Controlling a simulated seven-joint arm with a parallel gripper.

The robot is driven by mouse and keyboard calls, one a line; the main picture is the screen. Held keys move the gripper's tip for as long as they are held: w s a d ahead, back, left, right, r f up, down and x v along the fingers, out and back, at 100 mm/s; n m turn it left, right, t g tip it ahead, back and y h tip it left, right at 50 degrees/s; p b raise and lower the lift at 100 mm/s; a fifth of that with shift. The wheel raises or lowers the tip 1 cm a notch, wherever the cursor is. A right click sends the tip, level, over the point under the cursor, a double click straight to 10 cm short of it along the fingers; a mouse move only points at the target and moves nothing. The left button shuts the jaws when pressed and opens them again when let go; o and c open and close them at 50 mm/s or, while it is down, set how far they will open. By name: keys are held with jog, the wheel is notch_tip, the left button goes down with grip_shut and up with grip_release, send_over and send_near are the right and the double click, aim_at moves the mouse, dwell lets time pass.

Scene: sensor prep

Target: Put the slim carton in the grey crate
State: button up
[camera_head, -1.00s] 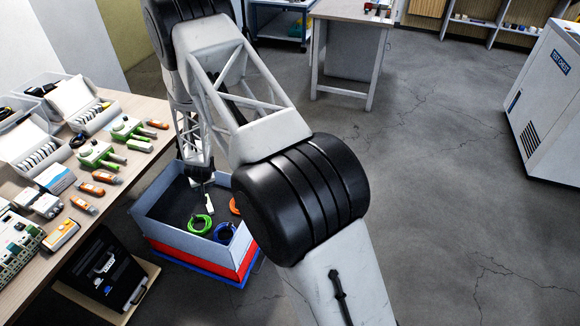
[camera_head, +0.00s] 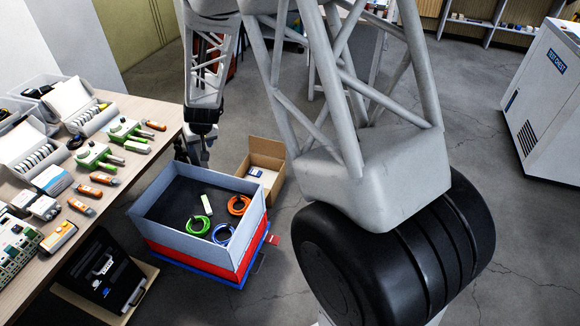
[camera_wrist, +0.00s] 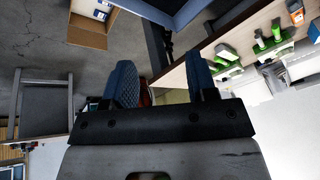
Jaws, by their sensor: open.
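The grey crate (camera_head: 178,247) stands on a red and blue base beside the table. A small white piece that looks like the slim carton (camera_head: 207,204) is inside it, among the cables; I cannot tell whether it stands or leans. My gripper (camera_head: 193,152) is above and behind the crate's far edge, apart from the carton. In the wrist view my gripper (camera_wrist: 163,85) shows two blue padded fingers spread apart with nothing between them.
Green (camera_head: 199,226), blue (camera_head: 224,233) and orange (camera_head: 238,205) cable coils lie in the crate. A cardboard box (camera_head: 268,149) stands behind it. The table (camera_head: 160,112) at left is crowded with devices. Open floor lies at right, before a white chest (camera_head: 545,100).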

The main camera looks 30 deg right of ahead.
jog(key=s+d+r, duration=0.3)
jog(key=s+r, duration=0.9)
jog(key=r, duration=0.1)
jog(key=s+d+r, duration=0.2)
jog(key=s+r, duration=0.1)
jog(key=s, duration=0.7)
jog(key=s+d+r+g+h, duration=0.1)
jog(key=s+d+r, duration=0.2)
jog(key=s, duration=0.8)
jog(key=s+d+r+h, duration=0.1)
jog(key=s+r, duration=0.4)
jog(key=s, duration=0.6)
jog(key=shift+d+m, duration=0.3)
jog(key=shift+d, duration=0.45)
